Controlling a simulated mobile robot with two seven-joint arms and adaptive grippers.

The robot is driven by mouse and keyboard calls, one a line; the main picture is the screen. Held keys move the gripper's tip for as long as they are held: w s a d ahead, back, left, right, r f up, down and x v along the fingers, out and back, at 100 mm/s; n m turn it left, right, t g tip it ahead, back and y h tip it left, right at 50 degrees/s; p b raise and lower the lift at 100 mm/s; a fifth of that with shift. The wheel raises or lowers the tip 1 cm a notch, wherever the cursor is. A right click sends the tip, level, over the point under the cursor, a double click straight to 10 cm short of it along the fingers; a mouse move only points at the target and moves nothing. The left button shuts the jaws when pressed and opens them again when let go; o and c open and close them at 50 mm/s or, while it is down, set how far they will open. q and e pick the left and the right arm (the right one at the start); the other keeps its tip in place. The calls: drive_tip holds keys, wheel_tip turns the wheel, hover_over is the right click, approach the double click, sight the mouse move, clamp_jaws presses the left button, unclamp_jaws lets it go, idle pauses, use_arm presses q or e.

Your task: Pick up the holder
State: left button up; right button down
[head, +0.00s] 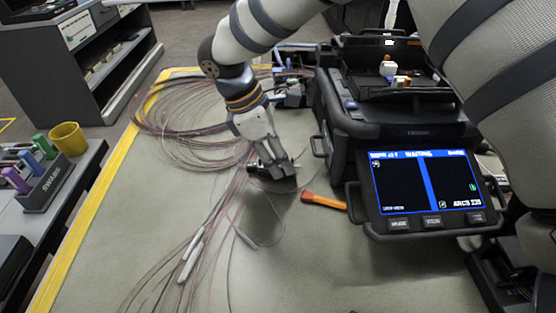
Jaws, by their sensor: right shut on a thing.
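My right gripper (280,169) is low over the middle of the mat, pointing down and a little to the right. It is shut on a small dark piece, which looks like the holder (254,168). The fingers hide most of it, and I cannot tell whether it still touches the mat. Thin fibres lie around and under the fingers. My left gripper is not in view.
The black splicer (400,124) with its lit screen (425,183) stands at the right. An orange tool (323,201) lies just right of the gripper. Coiled fibres (180,112) spread to the left. The mat (330,265) is clear at the front.

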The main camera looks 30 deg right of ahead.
drive_tip(key=shift+r, duration=0.5)
wheel_tip(320, 180, up, 2)
drive_tip(key=shift+r, duration=0.1)
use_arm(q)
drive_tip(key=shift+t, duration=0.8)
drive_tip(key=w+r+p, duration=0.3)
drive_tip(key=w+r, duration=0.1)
use_arm(e)
drive_tip(key=s+a+r, duration=0.7)
drive_tip(key=s+r, duration=0.2)
drive_tip(key=s, duration=0.3)
drive_tip(key=shift+r, duration=0.3)
